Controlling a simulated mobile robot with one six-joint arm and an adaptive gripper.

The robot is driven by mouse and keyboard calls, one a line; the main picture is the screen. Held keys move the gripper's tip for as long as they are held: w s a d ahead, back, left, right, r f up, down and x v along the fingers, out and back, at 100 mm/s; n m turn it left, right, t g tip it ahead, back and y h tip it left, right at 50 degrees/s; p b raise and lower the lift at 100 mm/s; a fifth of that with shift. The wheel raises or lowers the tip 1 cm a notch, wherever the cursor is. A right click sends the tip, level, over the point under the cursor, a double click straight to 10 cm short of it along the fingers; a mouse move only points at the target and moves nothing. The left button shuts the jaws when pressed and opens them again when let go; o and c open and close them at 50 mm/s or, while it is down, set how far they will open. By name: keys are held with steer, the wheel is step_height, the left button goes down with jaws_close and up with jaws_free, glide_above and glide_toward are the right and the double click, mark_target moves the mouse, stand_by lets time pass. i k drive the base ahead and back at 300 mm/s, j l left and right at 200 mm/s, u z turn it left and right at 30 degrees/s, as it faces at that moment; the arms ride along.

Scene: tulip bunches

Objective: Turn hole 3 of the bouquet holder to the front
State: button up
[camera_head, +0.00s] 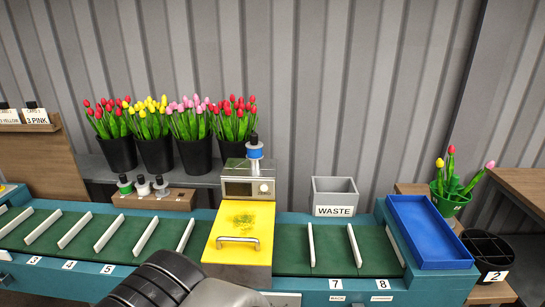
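The green pot-like holder (448,202) stands at the right, behind the blue tray. It is probably the bouquet holder. A yellow, a red and a pink tulip stand in it, leaning apart. Its holes and their numbers are too small to read, so I cannot tell which hole faces front. My grey and black arm shows at the bottom edge, left of centre, far from the holder. My gripper's fingertips do not show.
A conveyor (290,248) with white dividers crosses the front, with a yellow-topped machine (248,215) on it. A grey WASTE bin (335,197), a blue tray (428,232) and a black divided bucket (487,252) stand to the right. Black buckets of tulips (157,154) stand behind.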

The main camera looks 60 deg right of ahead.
mark_target(445, 206)
steer(key=z, duration=3.5)
steer(key=i+l, duration=0.3)
